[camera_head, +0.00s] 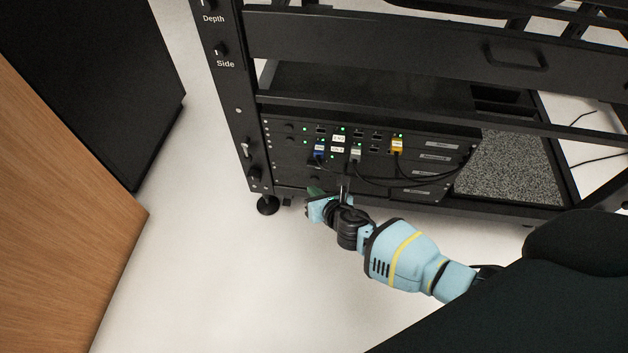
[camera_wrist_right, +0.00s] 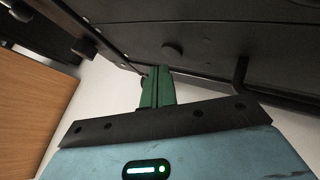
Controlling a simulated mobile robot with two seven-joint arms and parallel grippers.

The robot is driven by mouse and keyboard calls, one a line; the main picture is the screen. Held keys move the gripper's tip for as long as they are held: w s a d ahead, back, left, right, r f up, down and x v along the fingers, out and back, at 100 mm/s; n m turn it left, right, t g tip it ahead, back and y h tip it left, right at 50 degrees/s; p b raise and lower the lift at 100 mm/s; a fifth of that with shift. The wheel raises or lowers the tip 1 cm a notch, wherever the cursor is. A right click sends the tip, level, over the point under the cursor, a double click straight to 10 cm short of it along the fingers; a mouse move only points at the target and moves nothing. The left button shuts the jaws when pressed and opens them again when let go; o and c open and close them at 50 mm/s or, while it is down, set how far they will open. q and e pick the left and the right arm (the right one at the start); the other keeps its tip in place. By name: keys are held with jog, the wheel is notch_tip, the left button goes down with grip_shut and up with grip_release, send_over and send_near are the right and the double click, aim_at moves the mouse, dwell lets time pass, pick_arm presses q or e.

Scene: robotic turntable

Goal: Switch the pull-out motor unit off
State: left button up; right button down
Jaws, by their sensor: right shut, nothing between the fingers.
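The stacked black motor units (camera_head: 385,150) sit low in the black rack, with lit green lamps, plugged cables and small labels too small to read. I cannot tell which unit is the pull-out one. My right gripper (camera_head: 314,191) is at the lower left of this stack, its green fingers closed together with nothing between them. In the right wrist view the shut fingers (camera_wrist_right: 157,78) point up toward the dark unit front. A round black knob (camera_wrist_right: 172,48) on that front lies just beyond the fingertips; contact cannot be told. My left gripper is not in view.
The rack's left post (camera_head: 232,95) carries knobs marked Depth and Side, with more knobs lower down. Cables (camera_head: 372,183) hang across the unit fronts. A wooden panel (camera_head: 60,200) and a black cabinet (camera_head: 95,70) stand at the left. The white floor (camera_head: 195,270) between is clear.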

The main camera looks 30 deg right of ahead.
jog(key=shift+w+d, duration=0.2)
jog(key=shift+w, duration=0.05)
jog(key=shift+w+d, duration=0.2)
jog(key=shift+w, duration=0.1)
dwell(0.8)
jog(key=shift+s+a, duration=0.5)
jog(key=shift+s, duration=0.2)
jog(key=s+a+p, duration=0.1)
jog(key=s+a, duration=0.2)
jog(key=s, duration=0.2)
jog(key=shift+a, duration=0.2)
dwell(0.4)
